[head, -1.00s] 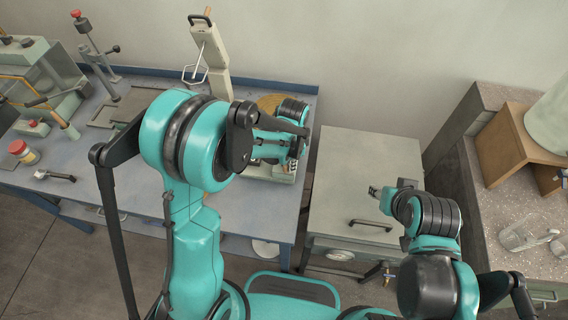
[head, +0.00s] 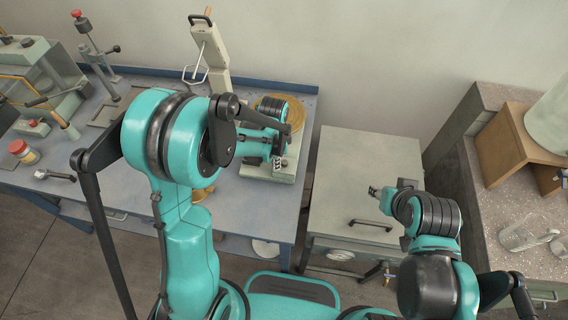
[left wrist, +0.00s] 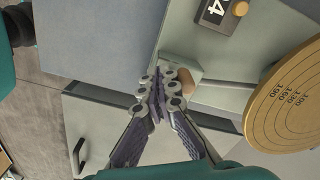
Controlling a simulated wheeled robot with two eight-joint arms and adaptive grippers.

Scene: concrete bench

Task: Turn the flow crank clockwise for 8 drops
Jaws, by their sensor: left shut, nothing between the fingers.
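A pale device (head: 256,170) stands near the right end of the blue bench, partly hidden by my left arm. In the left wrist view, a large brass dial (left wrist: 290,105) with numbers is at the right, and a dark plate showing a 4 (left wrist: 214,12) is at the top. A brown knob (left wrist: 188,80) is just right of my left fingertips, by a pale block and grey rod; I cannot tell whether it is the flow crank. My left gripper (left wrist: 160,92) is shut and empty; it also shows in the head view (head: 278,161). My right gripper (head: 375,191) is over the grey cabinet, its jaws unclear.
A tall beige stand (head: 210,45) with a wire frame is at the back of the bench (head: 75,165). A grey cabinet (head: 345,160) is to the right, its top mostly clear. A stone counter with a wooden stand (head: 520,150) is at the far right.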

